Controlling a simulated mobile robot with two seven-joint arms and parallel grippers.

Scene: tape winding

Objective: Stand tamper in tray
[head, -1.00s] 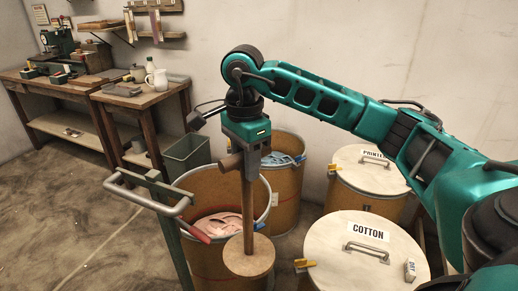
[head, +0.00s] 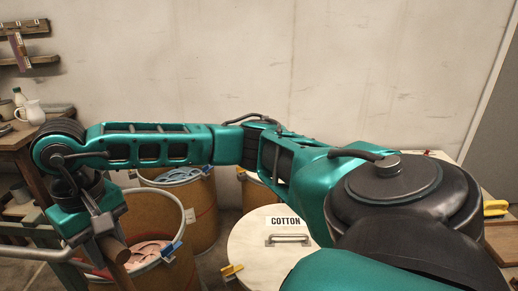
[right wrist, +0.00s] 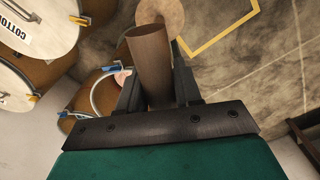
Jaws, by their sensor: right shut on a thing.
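My right gripper (head: 108,235) is shut on the wooden tamper (head: 117,255) at the lower left of the head view. Only part of the tamper's wooden handle shows there; its foot is out of frame. In the right wrist view the gripper (right wrist: 158,78) has its fingers on either side of the tamper's thick round crossbar (right wrist: 149,50). The tamper's round wooden foot (right wrist: 162,14) shows partly beyond it, at the top edge. My left gripper is not in view. I cannot make out a tray for certain.
An open drum (head: 188,275) with pink material stands beside the gripper. Another open drum (head: 205,210) holds blue material. A lidded COTTON drum (head: 250,245) stands right of them. A yellow angled floor marking (right wrist: 221,40) borders bare floor in the right wrist view. A workbench is at far left.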

